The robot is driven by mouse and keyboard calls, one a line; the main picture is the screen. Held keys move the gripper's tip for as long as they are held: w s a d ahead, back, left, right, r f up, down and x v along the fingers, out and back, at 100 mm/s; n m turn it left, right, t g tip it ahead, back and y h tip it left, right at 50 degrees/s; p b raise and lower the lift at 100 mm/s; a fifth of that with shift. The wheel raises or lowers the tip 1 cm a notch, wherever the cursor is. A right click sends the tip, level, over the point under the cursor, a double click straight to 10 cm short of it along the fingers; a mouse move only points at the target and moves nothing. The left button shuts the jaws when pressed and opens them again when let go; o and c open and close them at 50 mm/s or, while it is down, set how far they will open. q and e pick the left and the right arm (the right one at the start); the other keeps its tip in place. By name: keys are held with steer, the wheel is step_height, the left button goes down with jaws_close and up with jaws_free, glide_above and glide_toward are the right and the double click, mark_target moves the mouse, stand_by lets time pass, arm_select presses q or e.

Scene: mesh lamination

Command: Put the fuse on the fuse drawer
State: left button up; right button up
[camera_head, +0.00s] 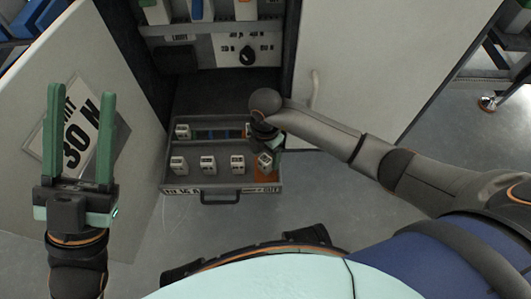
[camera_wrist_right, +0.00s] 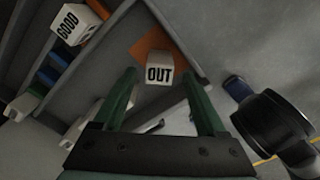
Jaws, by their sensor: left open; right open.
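The fuse drawer (camera_head: 222,185) is pulled out below the open cabinet, with several white fuses in it. One white fuse (camera_head: 264,160) sits tilted at the orange patch (camera_head: 266,176) in the drawer's right front corner. In the right wrist view this fuse shows the word OUT (camera_wrist_right: 159,74), with the orange patch (camera_wrist_right: 148,42) behind it. My right gripper (camera_wrist_right: 160,82) is open, its fingers either side of the fuse in that view; I cannot tell whether they touch it. My left gripper (camera_head: 80,95) is open and empty, upright at the left, away from the drawer.
A fuse marked GOOD (camera_wrist_right: 75,24) is at the upper left of the right wrist view. The drawer handle (camera_head: 220,198) sticks out in front. Open cabinet doors stand left (camera_head: 85,50) and right (camera_head: 370,50). The floor before the drawer is free.

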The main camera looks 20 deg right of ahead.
mark_target(265, 159)
step_height(265, 159, up, 12)
steer(key=p, duration=0.5)
steer(key=s+a+r+n+g+y, duration=0.2)
steer(key=s+a+n+y, duration=0.2)
steer(key=s+a+y, duration=0.45)
steer(key=s+a+r+n+g+y, duration=0.1)
steer(key=s+a+r+n+y, duration=0.1)
steer(key=s+a+r+y, duration=0.45)
steer(key=s+a+r+n+g+y, duration=0.1)
steer(key=a+r+n+y, duration=0.15)
steer(key=r, duration=0.65)
steer(key=d+r+m+t+y, duration=0.55)
steer(key=r+t+y, duration=0.2)
steer(key=r, duration=0.65)
steer(key=w+d+r+m+t+h, duration=0.2)
steer(key=d+m+t+h, duration=0.3)
steer(key=t, duration=0.4)
steer(key=w+d+r+m+t+h, duration=0.2)
steer(key=d+m+t+h, duration=0.3)
steer(key=d+m+t, duration=0.2)
steer(key=m+t, duration=0.2)
steer(key=shift+w+d+m+t, duration=0.15)
steer(key=shift+w+m+t, duration=0.2)
steer(key=shift+m, duration=0.05)
